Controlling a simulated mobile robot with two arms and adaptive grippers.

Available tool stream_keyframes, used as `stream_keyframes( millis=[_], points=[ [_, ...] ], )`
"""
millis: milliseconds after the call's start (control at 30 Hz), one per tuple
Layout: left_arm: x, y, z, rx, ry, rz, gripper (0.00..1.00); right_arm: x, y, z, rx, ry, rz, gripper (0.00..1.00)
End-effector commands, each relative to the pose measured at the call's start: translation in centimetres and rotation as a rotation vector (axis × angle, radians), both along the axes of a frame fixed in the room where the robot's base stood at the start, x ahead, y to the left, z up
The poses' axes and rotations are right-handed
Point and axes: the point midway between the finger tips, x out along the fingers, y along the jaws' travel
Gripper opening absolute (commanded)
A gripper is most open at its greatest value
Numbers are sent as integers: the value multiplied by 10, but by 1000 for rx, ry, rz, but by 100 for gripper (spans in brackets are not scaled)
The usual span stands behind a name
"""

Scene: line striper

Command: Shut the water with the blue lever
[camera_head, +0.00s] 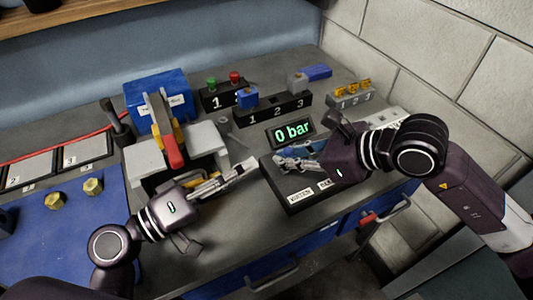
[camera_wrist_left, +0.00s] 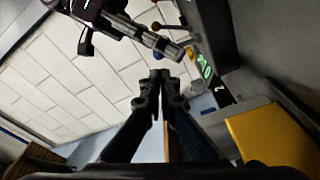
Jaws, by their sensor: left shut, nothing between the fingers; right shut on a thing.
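The blue lever (camera_head: 314,147) shows in part at the black valve block (camera_head: 290,196), which carries white labels, one seeming to read WATER. My right gripper (camera_head: 285,161) is over this block, shut on what looks like the blue lever; the gripper and wrist hide much of it. My left gripper (camera_head: 252,164) is shut and empty, just left of the block and apart from it. Its closed fingertips also show in the left wrist view (camera_wrist_left: 160,76).
A display (camera_head: 291,132) behind the block reads 0 bar. A grey machine with a red-tipped lever (camera_head: 173,155) stands left of my left gripper. Numbered black blocks (camera_head: 272,109) stand behind. A blue mat (camera_head: 60,240) with brass nuts lies at left; drawers with handles are below the bench edge.

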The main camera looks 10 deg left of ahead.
Motion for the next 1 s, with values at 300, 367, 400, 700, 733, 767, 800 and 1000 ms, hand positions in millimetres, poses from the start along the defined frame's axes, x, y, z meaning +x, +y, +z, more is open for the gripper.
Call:
stream_keyframes(
  millis=[300, 367, 400, 700, 733, 767, 800, 1000],
  points=[
    [32, -33, 4, -2, -1, 0, 0, 1, 0, 2, 3, -4, -2, 0],
    [35, -35, 4, -1, -1, 0, 0, 1, 0, 2, 3, -4, -2, 0],
    [36, -36, 4, -1, -1, 0, 0, 1, 0, 2, 3, -4, -2, 0],
    [36, -37, 4, 1, 0, -1, 0, 1, 0, 2, 2, -4, -2, 0],
    [36, -37, 4, 1, 0, -1, 0, 1, 0, 2, 2, -4, -2, 0],
    [36, -38, 3, 2, -1, -1, 0, 1, 0, 2, 2, -4, -2, 0],
    [36, -38, 3, 5, -4, -1, 0, 1, 0, 2, 2, -4, -2, 0],
    [33, -48, 0, 38, -45, -5, 0, 1, 0, 2, 2, -4, -2, 0]
  ],
)
